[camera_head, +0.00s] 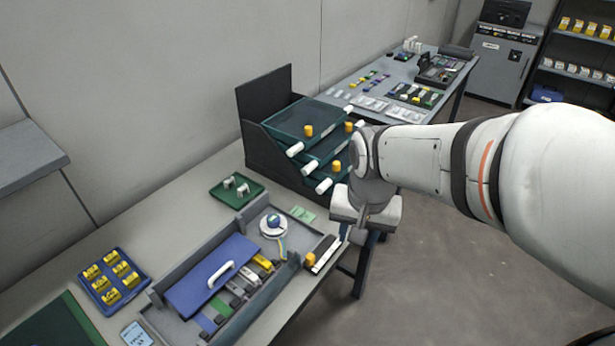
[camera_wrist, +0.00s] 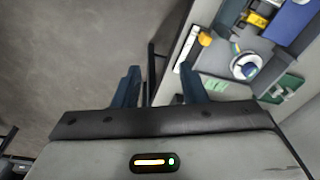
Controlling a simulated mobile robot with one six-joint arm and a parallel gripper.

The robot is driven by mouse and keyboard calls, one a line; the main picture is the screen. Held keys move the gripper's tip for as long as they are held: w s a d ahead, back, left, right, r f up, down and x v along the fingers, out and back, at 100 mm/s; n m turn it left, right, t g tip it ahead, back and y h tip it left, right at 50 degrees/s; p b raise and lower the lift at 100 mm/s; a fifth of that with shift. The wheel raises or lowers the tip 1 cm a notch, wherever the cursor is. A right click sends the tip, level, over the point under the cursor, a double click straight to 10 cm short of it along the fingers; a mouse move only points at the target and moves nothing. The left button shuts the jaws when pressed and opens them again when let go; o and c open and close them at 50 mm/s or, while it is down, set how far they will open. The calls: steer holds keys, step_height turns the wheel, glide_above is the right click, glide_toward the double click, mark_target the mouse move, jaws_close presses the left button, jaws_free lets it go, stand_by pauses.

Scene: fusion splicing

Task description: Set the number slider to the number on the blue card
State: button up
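A slider with a yellow knob (camera_head: 310,259) on a black and white strip (camera_head: 326,251) sits at the right edge of the near table. The knob (camera_wrist: 205,39) and strip (camera_wrist: 185,52) also show in the wrist view; I cannot read any numbers there. A small pale blue card (camera_head: 137,334) with dark marks lies at the bottom left of the table; its writing is too small to read. My gripper (camera_wrist: 160,78) is open and empty, its two fingers apart. In the head view my gripper is to the right of the slider and above it, touching nothing.
A long grey tray (camera_head: 288,273) with a blue lid panel (camera_head: 210,275) and a white handle stands left of the slider. A pale green card (camera_head: 302,214) lies behind it. Dark stacked drawers (camera_head: 268,160) stand farther back. Open floor (camera_head: 440,265) lies right of the table.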

mark_target(310, 256)
steer(key=w+a+f+m, duration=0.1)
steer(key=w+a+f, duration=0.1)
steer(key=w+a+f+m+g, duration=0.1)
steer(key=w+a+f, duration=0.1)
steer(key=a, duration=0.1)
steer(key=w+a+f+m, duration=0.2)
steer(key=a, duration=0.1)
steer(key=shift+w+a+f+b, duration=0.2)
steer(key=shift+f+b, duration=0.1)
steer(key=shift+b, duration=0.1)
steer(key=shift+a+f, duration=0.15)
steer(key=shift+f, duration=0.2)
steer(key=shift+m, duration=0.3)
step_height(310, 256, down, 7)
steer(key=shift+f, duration=0.15)
steer(key=shift+c, duration=0.5)
jaws_close()
